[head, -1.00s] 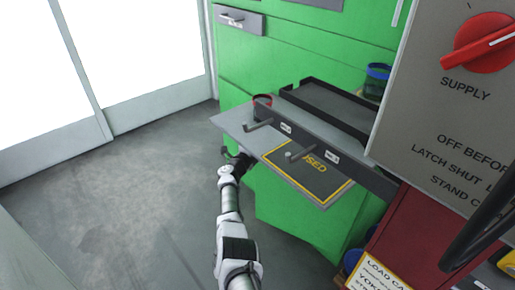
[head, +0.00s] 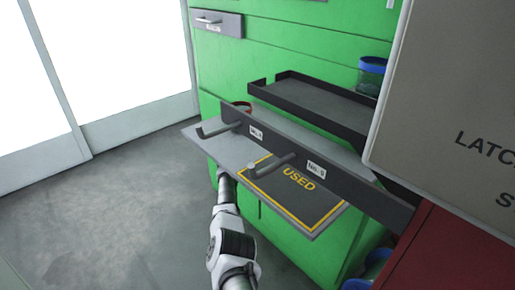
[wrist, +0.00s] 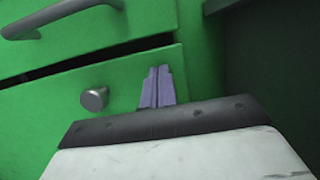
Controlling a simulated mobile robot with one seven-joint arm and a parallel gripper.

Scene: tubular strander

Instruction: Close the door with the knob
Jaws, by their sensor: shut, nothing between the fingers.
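In the wrist view a round grey knob (wrist: 95,98) stands out from a green door (wrist: 45,130). A dark gap runs along the door's top edge, and I cannot tell from it how far the door stands open. My gripper (wrist: 158,70) is shut and empty, with its two fingers together to the right of the knob and apart from it. The fingertips point at the green face; whether they touch it I cannot tell. In the head view my gripper and the knob are hidden beneath the grey shelf.
The grey shelf (head: 212,150) with a "USED" panel (head: 290,190) and two pegs juts out above my forearm. A bar handle (wrist: 60,15) sits above the door. A grey panel (head: 450,100) and red cabinet (head: 440,245) stand at right. Open floor (head: 110,220) lies left.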

